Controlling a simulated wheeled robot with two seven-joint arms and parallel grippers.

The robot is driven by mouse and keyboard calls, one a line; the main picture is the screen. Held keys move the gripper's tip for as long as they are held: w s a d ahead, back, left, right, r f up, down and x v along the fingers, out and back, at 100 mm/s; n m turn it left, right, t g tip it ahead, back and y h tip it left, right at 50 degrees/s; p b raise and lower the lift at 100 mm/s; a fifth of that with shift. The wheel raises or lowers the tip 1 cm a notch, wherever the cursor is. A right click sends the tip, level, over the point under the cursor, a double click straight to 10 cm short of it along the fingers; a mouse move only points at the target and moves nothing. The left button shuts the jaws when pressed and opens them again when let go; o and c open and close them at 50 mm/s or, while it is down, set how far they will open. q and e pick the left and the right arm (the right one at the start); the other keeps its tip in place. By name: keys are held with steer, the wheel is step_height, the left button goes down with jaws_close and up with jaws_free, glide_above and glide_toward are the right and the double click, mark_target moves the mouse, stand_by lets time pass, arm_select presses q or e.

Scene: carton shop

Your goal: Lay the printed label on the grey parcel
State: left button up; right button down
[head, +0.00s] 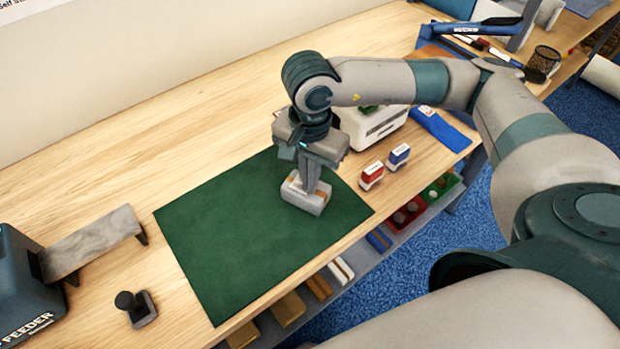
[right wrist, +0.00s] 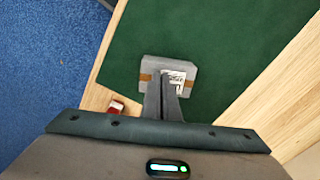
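The grey parcel (head: 304,199) lies on the green mat, with a brown tape band across it. It also shows in the right wrist view (right wrist: 155,66). My right gripper (head: 311,188) points down at the top of the parcel. Its fingers (right wrist: 164,80) are close together, with the white printed label (right wrist: 175,75) at their tips. The label is at the parcel's top face, partly hidden by the fingers; I cannot tell whether it lies fully flat. My left gripper is not in view.
The green mat (head: 225,235) is otherwise clear. A red stamp (head: 371,176) and a blue stamp (head: 399,155) stand right of it, near a white machine (head: 378,122). A dark feeder (head: 22,285) and a black-knobbed tool (head: 135,308) are at left. Bins sit below the table edge.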

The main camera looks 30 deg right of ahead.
steer(key=shift+d+f+b, duration=0.25)
steer(key=shift+f+b, duration=0.1)
steer(key=shift+b, duration=0.1)
stand_by(0.4)
steer(key=c, duration=2)
jaws_free()
steer(key=shift+s, duration=0.1)
steer(key=shift+a+r+p, duration=0.15)
steer(key=shift+r+p, duration=0.2)
steer(key=shift+r, duration=0.45)
steer(key=shift+a+r+p, duration=0.15)
steer(key=shift+r+p, duration=0.2)
steer(key=shift+r, duration=0.45)
steer(key=shift+r+p, duration=0.7)
steer(key=shift+r, duration=1)
steer(key=shift+r, duration=0.1)
